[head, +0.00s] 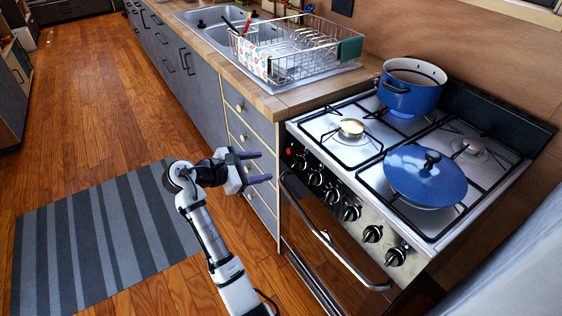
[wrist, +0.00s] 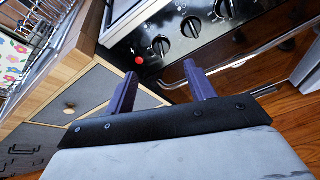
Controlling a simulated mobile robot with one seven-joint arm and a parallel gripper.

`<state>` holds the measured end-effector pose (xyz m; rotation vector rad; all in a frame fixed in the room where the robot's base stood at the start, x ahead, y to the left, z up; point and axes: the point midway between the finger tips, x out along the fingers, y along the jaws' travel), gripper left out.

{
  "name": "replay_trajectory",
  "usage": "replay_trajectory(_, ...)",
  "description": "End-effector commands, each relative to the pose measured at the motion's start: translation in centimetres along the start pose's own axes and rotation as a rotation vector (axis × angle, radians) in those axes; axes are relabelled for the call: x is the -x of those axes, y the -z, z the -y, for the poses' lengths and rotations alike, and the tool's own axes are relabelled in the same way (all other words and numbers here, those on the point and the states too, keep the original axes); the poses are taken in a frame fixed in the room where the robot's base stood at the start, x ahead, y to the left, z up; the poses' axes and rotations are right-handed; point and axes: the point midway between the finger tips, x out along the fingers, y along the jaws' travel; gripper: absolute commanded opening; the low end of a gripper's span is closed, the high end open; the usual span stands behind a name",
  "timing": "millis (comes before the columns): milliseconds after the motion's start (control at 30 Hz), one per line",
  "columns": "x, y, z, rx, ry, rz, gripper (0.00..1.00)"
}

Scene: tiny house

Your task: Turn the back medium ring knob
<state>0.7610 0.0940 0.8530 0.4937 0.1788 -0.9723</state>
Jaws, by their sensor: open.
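A row of several black knobs (head: 351,212) runs along the front panel of the stove (head: 300,130). I cannot tell from labels which one is the back medium ring knob. In the wrist view, a few knobs show on the black panel, with one knob (wrist: 161,46) just beyond the fingers and a red button (wrist: 139,60) to its left. My gripper (head: 263,166) is open and empty, its purple fingers pointing toward the left end of the panel. The fingers also show in the wrist view (wrist: 160,74), apart from the knobs.
A blue pot (head: 408,92) stands on the back left burner and a blue lidded pan (head: 425,180) on the front right. An oven handle (head: 325,238) runs below the knobs. A dish rack (head: 290,50) stands on the counter.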

Motion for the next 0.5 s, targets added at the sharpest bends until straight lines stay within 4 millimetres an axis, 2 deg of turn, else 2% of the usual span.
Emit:
replay_trajectory(167, -2.5, -0.1, 0.1, 0.002, 0.005, -0.001, 0.54)
replay_trajectory(500, -9.6, -0.1, 0.0, -0.001, 0.002, -0.001, 0.54)
